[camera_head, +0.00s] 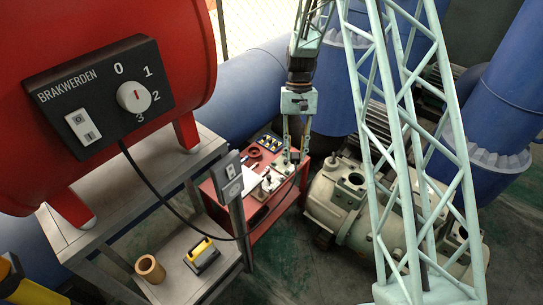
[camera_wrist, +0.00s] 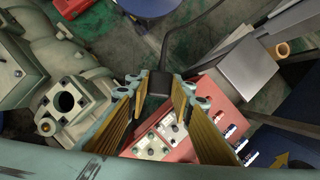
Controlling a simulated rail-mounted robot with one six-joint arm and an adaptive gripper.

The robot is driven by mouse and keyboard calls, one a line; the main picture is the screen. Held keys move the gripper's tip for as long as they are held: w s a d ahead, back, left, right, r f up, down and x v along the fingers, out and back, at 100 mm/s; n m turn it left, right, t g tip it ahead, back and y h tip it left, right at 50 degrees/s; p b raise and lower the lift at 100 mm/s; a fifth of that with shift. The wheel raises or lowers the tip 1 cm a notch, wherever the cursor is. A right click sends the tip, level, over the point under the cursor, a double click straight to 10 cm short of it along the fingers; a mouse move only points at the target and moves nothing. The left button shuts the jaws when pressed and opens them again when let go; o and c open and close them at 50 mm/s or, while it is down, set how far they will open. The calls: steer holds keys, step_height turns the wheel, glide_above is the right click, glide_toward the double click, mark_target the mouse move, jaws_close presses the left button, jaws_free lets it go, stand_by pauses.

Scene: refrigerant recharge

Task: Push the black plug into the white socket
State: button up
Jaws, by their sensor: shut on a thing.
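The black plug (camera_wrist: 159,83) sits between the finger ends of my gripper (camera_wrist: 160,96), which is shut on it in the wrist view. A black cable runs away from the plug. In the head view my gripper (camera_head: 296,155) hangs above the red cart, and the plug is too small to make out. The black cable (camera_head: 178,211) droops from the control box on the red tank and curves up toward my gripper. A grey panel with a white socket (camera_head: 231,171) is on the grey stand's post, left of my gripper and apart from it.
The red cart (camera_head: 259,221) carries several small fittings. The grey stand (camera_head: 172,245) holds a brass cylinder (camera_head: 150,268) and a yellow-black object (camera_head: 202,254). A beige pump (camera_head: 335,196) is right of the cart. A pale green lattice frame (camera_head: 398,150) stands in the right foreground.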

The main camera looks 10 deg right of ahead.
steer(key=d+f+n, duration=0.1)
steer(key=d+n, duration=0.1)
steer(key=d, duration=0.4)
steer(key=shift+w+d+f+h+b, duration=0.15)
steer(key=shift+w+h+b, duration=0.15)
steer(key=shift+h, duration=0.1)
steer(key=shift+s, duration=0.2)
